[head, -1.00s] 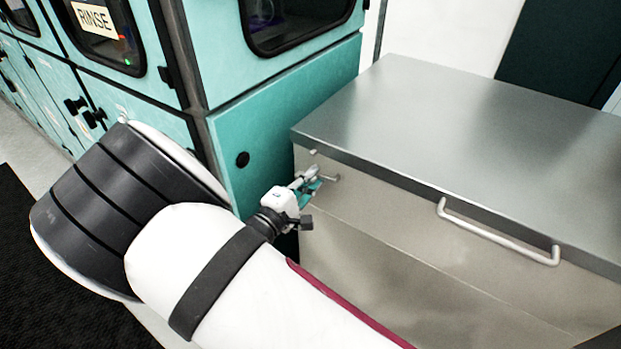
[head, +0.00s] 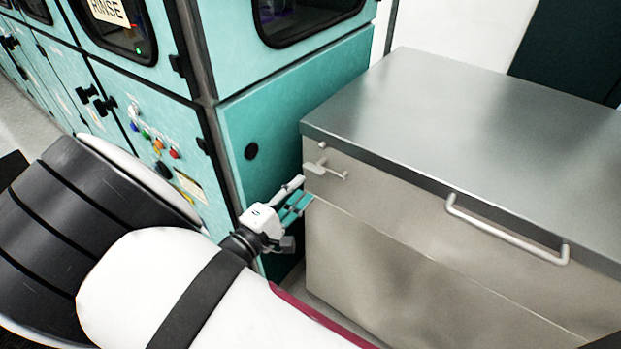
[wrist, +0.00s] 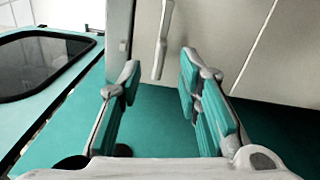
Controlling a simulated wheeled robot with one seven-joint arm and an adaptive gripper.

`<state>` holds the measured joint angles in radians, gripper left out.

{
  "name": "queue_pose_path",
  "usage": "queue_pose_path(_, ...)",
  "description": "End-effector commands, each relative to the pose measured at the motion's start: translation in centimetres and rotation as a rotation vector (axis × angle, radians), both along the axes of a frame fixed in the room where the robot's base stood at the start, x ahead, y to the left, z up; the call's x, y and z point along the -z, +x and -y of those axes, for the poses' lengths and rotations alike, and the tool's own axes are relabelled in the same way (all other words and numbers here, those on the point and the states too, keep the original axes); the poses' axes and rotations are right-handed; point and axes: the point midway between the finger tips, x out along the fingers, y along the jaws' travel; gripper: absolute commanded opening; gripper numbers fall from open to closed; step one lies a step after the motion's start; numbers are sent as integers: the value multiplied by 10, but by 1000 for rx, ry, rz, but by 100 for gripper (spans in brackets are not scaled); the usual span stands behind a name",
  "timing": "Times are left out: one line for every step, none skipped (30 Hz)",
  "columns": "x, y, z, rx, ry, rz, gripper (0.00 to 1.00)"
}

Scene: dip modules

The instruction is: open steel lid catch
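The steel lid catch (head: 325,170) is a small pale lever on the front face of the steel box, near its upper left corner under the lid (head: 450,110). Its arm lies roughly level, pointing right in the head view. In the wrist view the catch (wrist: 162,40) shows as a pale bar beyond the fingertips, roughly between their lines. My gripper (head: 299,192) is just left of and below the catch in the head view, apart from it. In the wrist view my gripper (wrist: 158,72) has its two teal-padded fingers spread, with nothing between them.
The box's bar handle (head: 505,232) sticks out farther right on the lid's front. A teal machine (head: 290,110) stands close on the left, with a narrow gap between it and the box. Coloured buttons (head: 158,146) are on its front.

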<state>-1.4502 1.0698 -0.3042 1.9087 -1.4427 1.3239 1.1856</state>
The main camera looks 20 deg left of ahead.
Motion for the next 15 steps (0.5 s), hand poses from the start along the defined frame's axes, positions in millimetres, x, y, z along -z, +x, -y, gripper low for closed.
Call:
queue_pose_path(0, -9, -4, -2, 1, 0, 32)
queue_pose_path(0, -13, -5, -2, 0, 0, 32)
queue_pose_path(0, -18, -7, -2, 0, -1, 32)
queue_pose_path(0, -22, -9, -2, 1, 0, 32)
queue_pose_path(0, -25, -9, -1, 1, 0, 32)
queue_pose_path(0, -28, -11, -1, 1, 0, 32)
queue_pose_path(0, -30, -11, -1, 1, 0, 32)
queue_pose_path(0, -32, -12, -1, 1, 0, 32)
queue_pose_path(0, -34, -12, 0, 1, 0, 32)
queue_pose_path(0, -35, -13, 0, 1, 0, 32)
queue_pose_path(0, -35, -13, 0, 1, 0, 32)
queue_pose_path(0, -36, -13, 0, 1, 0, 32)
queue_pose_path(0, -36, -13, 0, 1, 0, 32)
queue_pose_path(0, -36, -13, 0, 1, -1, 32)
queue_pose_path(0, -36, -13, 0, 1, -1, 32)
